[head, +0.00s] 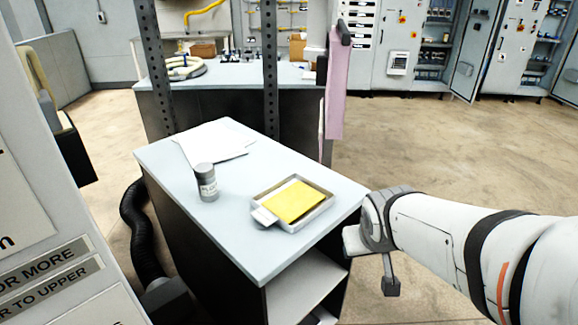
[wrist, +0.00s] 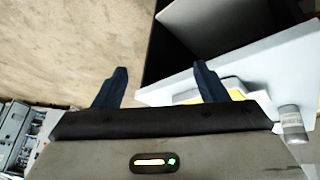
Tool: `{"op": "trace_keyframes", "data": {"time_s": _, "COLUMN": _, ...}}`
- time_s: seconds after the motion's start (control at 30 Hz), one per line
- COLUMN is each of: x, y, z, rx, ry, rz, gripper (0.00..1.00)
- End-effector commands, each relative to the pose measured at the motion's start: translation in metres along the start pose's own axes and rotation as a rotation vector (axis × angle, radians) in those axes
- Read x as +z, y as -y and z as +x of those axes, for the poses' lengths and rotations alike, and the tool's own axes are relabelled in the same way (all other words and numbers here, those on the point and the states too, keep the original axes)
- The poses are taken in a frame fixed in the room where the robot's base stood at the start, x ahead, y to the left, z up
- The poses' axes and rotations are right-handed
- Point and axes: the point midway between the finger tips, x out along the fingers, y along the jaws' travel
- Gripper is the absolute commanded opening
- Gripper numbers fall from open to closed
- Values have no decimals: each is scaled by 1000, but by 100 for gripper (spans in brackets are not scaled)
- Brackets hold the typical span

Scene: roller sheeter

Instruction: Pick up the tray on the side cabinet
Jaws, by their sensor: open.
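A shallow grey tray (head: 313,213) with a small tab at its left front corner lies on the side cabinet (head: 292,163), near its right edge. A flat yellow thing (head: 294,201) lies in the tray. My gripper (head: 373,263) is open and empty, off the right front edge of the cabinet and apart from the tray. In the wrist view my gripper's two dark fingers (wrist: 160,70) are spread wide. The tray (wrist: 231,82) shows there behind the right finger, partly hidden by the finger and the gripper body.
A grey cylindrical container (head: 206,183) stands left of the tray, with white papers (head: 212,143) behind it. A dark post (head: 270,75) rises behind the cabinet. A pink cloth (head: 337,85) hangs at the back right. The floor (head: 425,150) to the right is clear.

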Motion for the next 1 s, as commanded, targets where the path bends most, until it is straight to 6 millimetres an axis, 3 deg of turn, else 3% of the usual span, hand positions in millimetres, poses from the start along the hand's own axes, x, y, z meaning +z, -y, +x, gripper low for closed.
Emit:
{"op": "trace_keyframes", "data": {"time_s": 0.03, "x": -15, "y": 1, "z": 18, "rx": 9, "ry": -62, "rz": -35, "gripper": 67}}
{"op": "trace_keyframes", "data": {"time_s": 0.17, "x": -61, "y": 16, "z": 50, "rx": -23, "ry": -269, "rz": -141, "gripper": 67}}
{"op": "trace_keyframes", "data": {"time_s": 0.33, "x": -99, "y": 69, "z": 78, "rx": -203, "ry": -503, "rz": -277, "gripper": 67}}
{"op": "trace_keyframes", "data": {"time_s": 0.5, "x": -105, "y": 126, "z": 86, "rx": -441, "ry": -652, "rz": -368, "gripper": 67}}
{"op": "trace_keyframes", "data": {"time_s": 0.6, "x": -102, "y": 147, "z": 84, "rx": -545, "ry": -695, "rz": -390, "gripper": 67}}
{"op": "trace_keyframes", "data": {"time_s": 0.77, "x": -100, "y": 163, "z": 82, "rx": -625, "ry": -722, "rz": -402, "gripper": 67}}
{"op": "trace_keyframes", "data": {"time_s": 1.0, "x": -113, "y": 180, "z": 96, "rx": -634, "ry": -726, "rz": -405, "gripper": 67}}
